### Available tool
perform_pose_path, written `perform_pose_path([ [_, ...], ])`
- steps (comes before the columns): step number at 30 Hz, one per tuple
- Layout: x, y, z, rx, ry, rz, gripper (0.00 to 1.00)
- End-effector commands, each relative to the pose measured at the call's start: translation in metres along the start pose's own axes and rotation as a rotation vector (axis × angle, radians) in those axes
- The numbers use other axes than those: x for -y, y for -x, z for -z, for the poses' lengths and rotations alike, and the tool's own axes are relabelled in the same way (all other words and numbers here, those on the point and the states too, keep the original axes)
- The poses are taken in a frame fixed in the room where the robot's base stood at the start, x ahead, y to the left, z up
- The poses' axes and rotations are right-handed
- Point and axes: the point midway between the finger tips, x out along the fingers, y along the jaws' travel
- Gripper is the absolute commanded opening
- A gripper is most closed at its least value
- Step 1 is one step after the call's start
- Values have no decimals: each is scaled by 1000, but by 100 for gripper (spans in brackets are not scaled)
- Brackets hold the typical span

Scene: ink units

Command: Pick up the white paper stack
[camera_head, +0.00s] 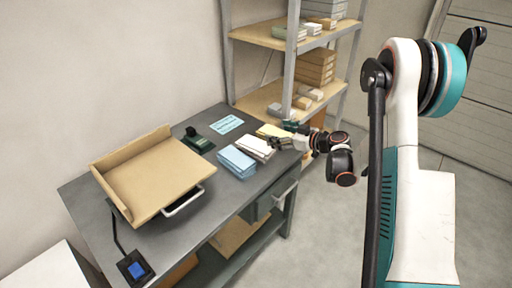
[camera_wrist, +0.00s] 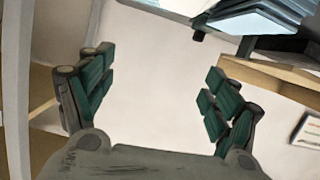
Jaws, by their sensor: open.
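The white paper stack (camera_head: 258,146) lies on the grey table, between a light blue stack (camera_head: 237,160) and a yellow stack (camera_head: 269,131). My gripper (camera_head: 281,142) is at the right edge of the table, just right of the white stack; any contact cannot be told. In the wrist view my gripper (camera_wrist: 158,82) has its green-padded fingers spread wide, with only a plain pale surface showing between them. I cannot identify the white stack in the wrist view.
A tan tray (camera_head: 150,175) fills the table's left part. A dark stamp (camera_head: 198,142) and a blue card (camera_head: 226,124) lie behind the stacks. Shelves (camera_head: 285,38) with boxes stand behind the table.

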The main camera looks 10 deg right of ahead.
Motion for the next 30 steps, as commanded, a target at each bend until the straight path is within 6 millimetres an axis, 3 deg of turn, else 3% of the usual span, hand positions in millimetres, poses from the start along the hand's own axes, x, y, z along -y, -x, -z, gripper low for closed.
perform_pose_path([
  [3,6,0,-40,69,-34,52,82],
  [7,11,-2,-60,108,-52,77,82],
  [21,17,-76,-72,113,-54,81,82],
  [30,18,-93,-72,112,-54,81,82],
])
